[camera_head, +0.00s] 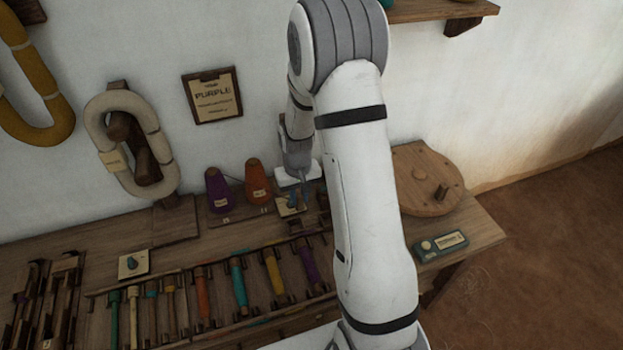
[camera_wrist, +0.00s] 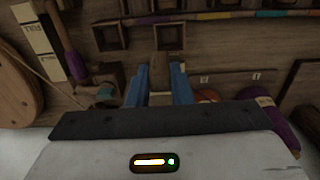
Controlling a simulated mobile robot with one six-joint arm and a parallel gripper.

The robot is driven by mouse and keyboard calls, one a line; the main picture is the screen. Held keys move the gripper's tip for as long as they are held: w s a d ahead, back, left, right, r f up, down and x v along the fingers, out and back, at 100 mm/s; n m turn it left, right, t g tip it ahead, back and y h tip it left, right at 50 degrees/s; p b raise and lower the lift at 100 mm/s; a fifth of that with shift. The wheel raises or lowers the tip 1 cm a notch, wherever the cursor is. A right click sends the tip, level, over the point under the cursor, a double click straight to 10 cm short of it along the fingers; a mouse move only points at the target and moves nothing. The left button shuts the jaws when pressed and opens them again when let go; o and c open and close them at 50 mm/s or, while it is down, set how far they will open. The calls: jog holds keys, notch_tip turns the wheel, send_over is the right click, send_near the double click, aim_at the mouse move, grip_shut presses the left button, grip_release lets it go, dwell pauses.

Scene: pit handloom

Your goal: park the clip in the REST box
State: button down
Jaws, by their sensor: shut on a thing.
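My gripper (camera_head: 297,205) is low over the back of the bench, partly hidden behind my arm in the head view. In the wrist view its two blue fingers (camera_wrist: 159,80) are shut on a small brown wooden piece (camera_wrist: 158,70), which appears to be the clip. The far end of the piece sticks out between the fingers. Two small square wooden boxes (camera_wrist: 110,37) (camera_wrist: 169,36) lie beyond the fingertips. I cannot read REST on either box. In the head view the clip cannot be told apart at the fingertips.
A purple cone (camera_head: 218,191) and an orange cone (camera_head: 257,182) stand left of my gripper. A rack of coloured bobbins (camera_head: 239,284) lies in front. A round wooden disc (camera_head: 428,178) and a teal device (camera_head: 441,246) are at the right. A FULL label (camera_wrist: 30,38) shows at left.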

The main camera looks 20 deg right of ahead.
jog(key=shift+s+a+f+b, duration=0.1)
jog(key=shift+a+f+b, duration=0.2)
jog(key=shift+f+b, duration=0.9)
jog(key=shift+a+f+b, duration=0.3)
jog(key=shift+f+b, duration=0.3)
jog(key=shift+f, duration=1.15)
jog(key=shift+s+a+f+b, duration=0.1)
jog(key=shift+a+f+b, duration=0.2)
jog(key=shift+f+b, duration=0.9)
jog(key=shift+f+p, duration=0.25)
jog(key=shift+p, duration=0.1)
jog(key=c, duration=0.9)
grip_release()
notch_tip(320, 180, up, 8)
jog(key=p, duration=0.5)
